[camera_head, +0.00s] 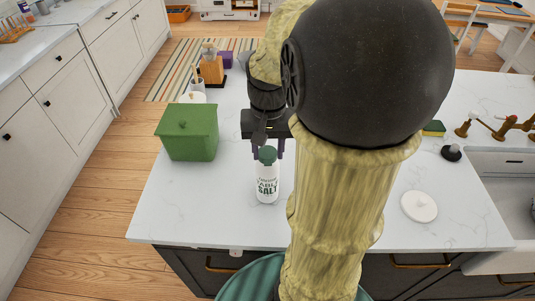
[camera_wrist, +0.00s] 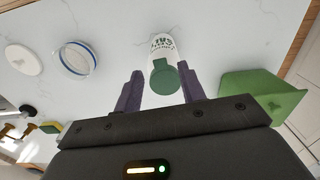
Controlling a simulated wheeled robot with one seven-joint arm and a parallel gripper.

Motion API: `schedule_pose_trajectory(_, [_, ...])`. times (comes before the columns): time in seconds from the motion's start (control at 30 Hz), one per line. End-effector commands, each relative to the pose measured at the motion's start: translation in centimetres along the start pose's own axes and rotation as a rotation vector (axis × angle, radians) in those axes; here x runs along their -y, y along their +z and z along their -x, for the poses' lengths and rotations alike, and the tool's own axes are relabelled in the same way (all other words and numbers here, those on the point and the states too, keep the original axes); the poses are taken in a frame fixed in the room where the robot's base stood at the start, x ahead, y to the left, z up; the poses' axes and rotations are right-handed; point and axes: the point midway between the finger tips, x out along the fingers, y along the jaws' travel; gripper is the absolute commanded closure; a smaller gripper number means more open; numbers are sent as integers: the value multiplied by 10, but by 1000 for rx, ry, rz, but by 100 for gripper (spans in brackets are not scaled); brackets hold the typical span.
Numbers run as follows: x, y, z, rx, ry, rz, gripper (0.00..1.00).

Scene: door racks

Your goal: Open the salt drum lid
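A green lidded box (camera_head: 188,135) stands left of the drum. A white round lid (camera_head: 419,206) lies to the right, near the sink (camera_head: 505,190). In the wrist view a blue-rimmed white dish (camera_wrist: 75,57) sits on the counter.

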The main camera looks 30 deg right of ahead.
Motion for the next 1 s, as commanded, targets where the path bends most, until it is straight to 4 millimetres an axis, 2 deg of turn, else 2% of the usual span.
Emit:
schedule_pose_trajectory(0.1, [0, 0, -16, 3, 0, 1, 60])
schedule_pose_trajectory(0.2, [0, 0, -22, 0, 0, 0, 60])
schedule_pose_trajectory(0.47, [0, 0, -23, -1, 0, 0, 60])
schedule_pose_trajectory(0.5, [0, 0, -23, -1, 0, 0, 62])
schedule_pose_trajectory(0.7, [0, 0, -23, -1, 0, 0, 100])
schedule_pose_trajectory(1.0, [0, -1, -21, 10, -1, 0, 100])
